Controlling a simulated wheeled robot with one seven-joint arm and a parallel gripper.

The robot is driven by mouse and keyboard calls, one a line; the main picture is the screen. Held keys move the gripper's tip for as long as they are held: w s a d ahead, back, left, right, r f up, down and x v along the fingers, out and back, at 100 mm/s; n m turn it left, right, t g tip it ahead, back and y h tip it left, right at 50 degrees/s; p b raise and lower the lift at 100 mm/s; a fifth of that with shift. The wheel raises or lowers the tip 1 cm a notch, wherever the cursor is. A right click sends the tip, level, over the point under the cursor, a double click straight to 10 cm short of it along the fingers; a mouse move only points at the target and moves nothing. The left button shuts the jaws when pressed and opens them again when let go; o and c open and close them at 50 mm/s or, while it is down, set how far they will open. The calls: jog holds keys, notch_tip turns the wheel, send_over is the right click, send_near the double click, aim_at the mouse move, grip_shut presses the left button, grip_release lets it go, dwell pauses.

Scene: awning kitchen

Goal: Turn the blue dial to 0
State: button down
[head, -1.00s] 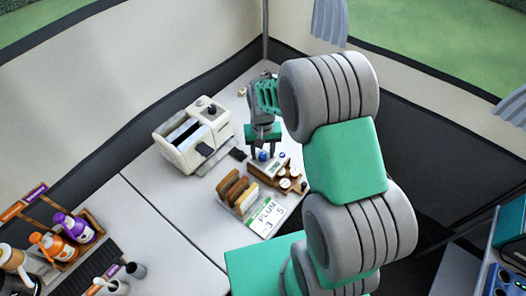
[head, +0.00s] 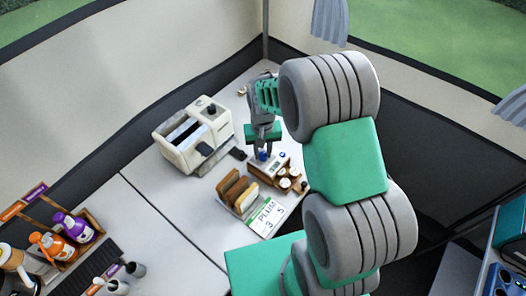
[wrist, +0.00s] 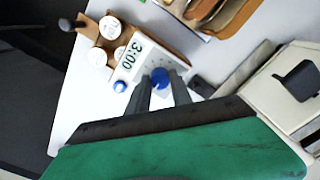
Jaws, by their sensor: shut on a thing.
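A small white device (wrist: 143,68) with a display reading 3:00 lies on the counter. In the head view my gripper (head: 263,152) is over the same device, and the dial shows as a small blue spot between the fingers. The dial's marking cannot be read.
A cream toaster (head: 180,150) stands left of my gripper. A rack of bread slices (head: 238,190), a PLUM 3 5 card (head: 265,217) and a wooden holder with white-topped round pots (wrist: 100,56) are close by. Orange (head: 52,246) and purple (head: 75,228) bottles stand farther left.

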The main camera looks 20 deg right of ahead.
jog(key=n+b, duration=0.1)
jog(key=n, duration=0.3)
jog(key=n+b, duration=0.1)
jog(key=n, duration=0.3)
jog(key=shift+n+b, duration=0.3)
jog(key=n+b, duration=0.1)
jog(key=n, duration=0.3)
jog(key=shift+n, duration=0.3)
jog(key=n, duration=0.4)
jog(key=shift+b, duration=0.3)
jog(key=shift+r+n, duration=0.1)
jog(key=shift+n, duration=0.2)
jog(key=c, duration=1.1)
grip_release()
jog(key=shift+c, duration=0.2)
